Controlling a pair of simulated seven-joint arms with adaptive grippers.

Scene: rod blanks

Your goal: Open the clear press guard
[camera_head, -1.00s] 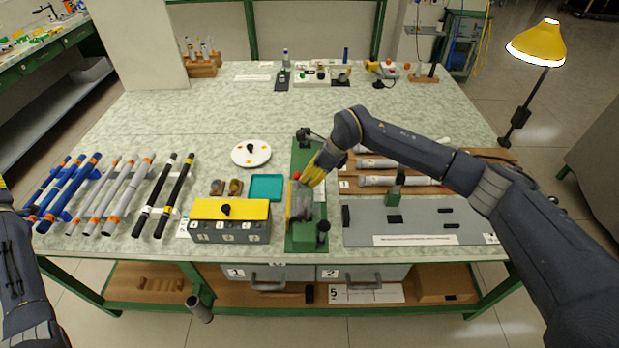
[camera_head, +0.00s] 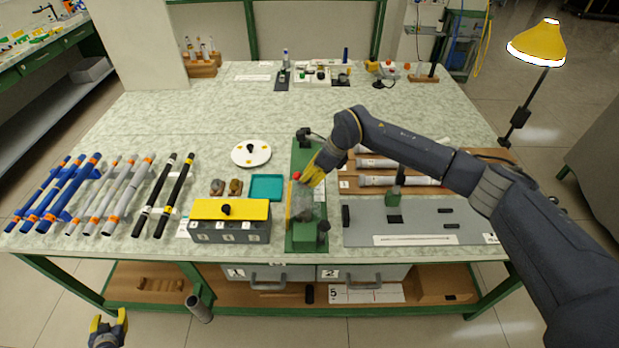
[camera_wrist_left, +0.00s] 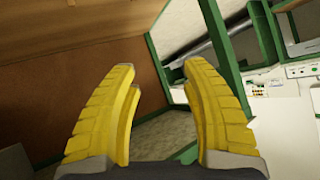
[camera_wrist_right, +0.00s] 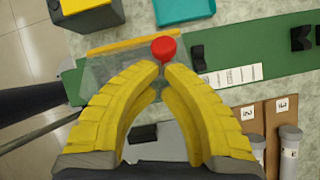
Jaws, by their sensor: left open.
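The clear press guard (camera_wrist_right: 105,70) is a see-through cover with a yellow edge strip and a red knob (camera_wrist_right: 163,48). It stands on the green press (camera_head: 306,240) at the table's middle front, where its yellow edge (camera_head: 289,205) faces left. It looks closed over the press, though its exact tilt is hard to tell. My right gripper (camera_head: 311,176) is at the knob. In the right wrist view its fingertips (camera_wrist_right: 164,68) are close together around the knob's base. My left gripper (camera_head: 108,328) is open and empty, low in front of the table; its fingers (camera_wrist_left: 158,75) are spread.
A grey box with a yellow lid (camera_head: 230,209) stands just left of the press, with a teal tray (camera_head: 266,187) behind it. A grey plate (camera_head: 420,230) lies right. Rods on racks (camera_head: 120,195) fill the left side. The table's back middle is mostly clear.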

